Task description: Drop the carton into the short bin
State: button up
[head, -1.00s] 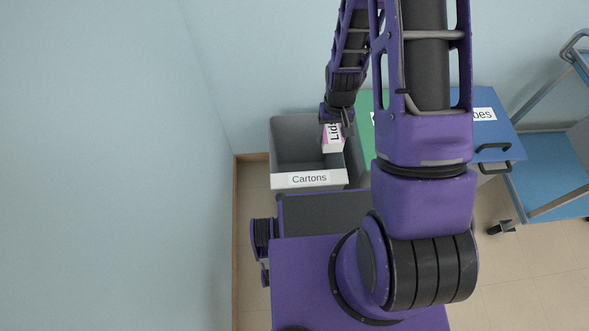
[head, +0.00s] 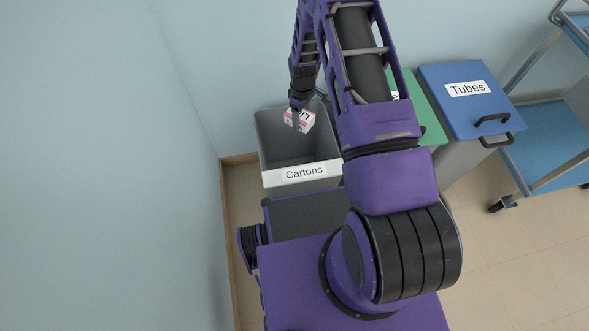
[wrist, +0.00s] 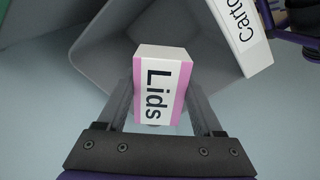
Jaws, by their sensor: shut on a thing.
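The carton (head: 299,120) is a small white box with pink edges, held up over the open grey bin labelled "Cartons" (head: 304,174). In the wrist view the carton (wrist: 160,88) reads "Lids" and sits between the two fingers of my gripper (wrist: 163,112). My gripper (head: 296,112) is shut on the carton. Behind the carton, the bin's grey inner walls (wrist: 105,45) fill much of the wrist view. The bin looks empty where I can see inside; part of its floor is hidden by the carton.
A green-lidded bin (head: 427,110) stands right of the grey bin, partly behind my arm. A taller bin with a blue lid labelled "Tubes" (head: 466,92) is beyond it. A blue cart (head: 550,145) stands at the far right. A wall is close on the left.

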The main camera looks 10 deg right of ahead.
jog(key=shift+f+b, duration=0.85)
jog(key=shift+f, duration=1.05)
jog(key=o, duration=1.4)
jog(key=shift+c, duration=0.2)
notch_tip(320, 180, up, 18)
jog(key=p, duration=0.2)
jog(key=shift+f+p, duration=0.25)
jog(key=shift+p, duration=0.1)
